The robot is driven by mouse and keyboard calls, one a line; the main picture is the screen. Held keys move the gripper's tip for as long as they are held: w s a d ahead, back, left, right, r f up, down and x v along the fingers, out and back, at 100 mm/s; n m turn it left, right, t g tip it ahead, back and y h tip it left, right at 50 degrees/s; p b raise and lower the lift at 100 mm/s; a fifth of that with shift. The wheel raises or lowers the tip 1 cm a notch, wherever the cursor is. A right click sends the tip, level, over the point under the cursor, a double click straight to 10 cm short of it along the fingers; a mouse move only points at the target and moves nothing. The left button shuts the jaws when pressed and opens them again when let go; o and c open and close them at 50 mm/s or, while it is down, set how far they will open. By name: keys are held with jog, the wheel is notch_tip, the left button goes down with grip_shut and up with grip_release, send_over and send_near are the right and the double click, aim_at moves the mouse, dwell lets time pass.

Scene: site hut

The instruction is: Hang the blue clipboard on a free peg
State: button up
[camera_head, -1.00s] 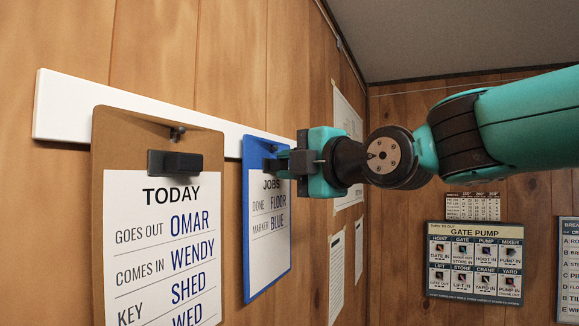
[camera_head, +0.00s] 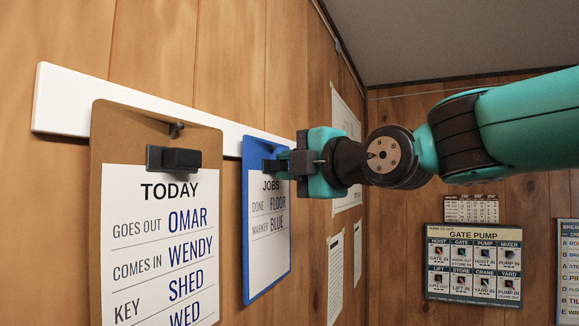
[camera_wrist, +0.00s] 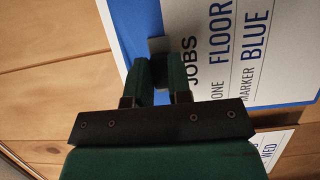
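The blue clipboard (camera_head: 246,232) bears a white sheet headed JOBS and hangs upright against the white rail (camera_head: 75,103) on the wood wall. My gripper (camera_head: 283,164) is at its top, on the clip. In the wrist view my gripper's fingers (camera_wrist: 169,75) are close together around the clip (camera_wrist: 160,46), and the blue board (camera_wrist: 135,22) lies just beyond them. The clipboard's top edge hides any peg behind it, so I cannot tell if it sits on one.
A brown clipboard (camera_head: 140,140) headed TODAY hangs on a peg (camera_head: 176,130) to the left, close to the blue one. Paper sheets (camera_head: 336,270) are on the wall to the right. A GATE PUMP board (camera_head: 474,265) is on the far wall.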

jog(key=o, duration=0.9)
jog(key=shift+s+d, duration=0.1)
jog(key=b+v, duration=1.7)
notch_tip(320, 180, down, 28)
jog(key=m+g+h, duration=0.5)
jog(key=m+g, duration=0.1)
jog(key=m, duration=0.6)
jog(key=s+d+f+m+g+h, duration=0.1)
jog(key=s+f+m+g, duration=0.1)
jog(key=s+f, duration=0.2)
jog(key=s+d+f+m+g+h, duration=0.1)
jog(key=s+d+f+m+g, duration=0.1)
jog(key=s+f, duration=0.3)
jog(key=s+d+f+m+g+h, duration=0.1)
jog(key=s+f+m, duration=0.3)
jog(key=f, duration=0.5)
jog(key=shift+s+d+f+g+h, duration=0.15)
jog(key=shift+s+f+g+h, duration=0.3)
jog(key=shift+g, duration=0.45)
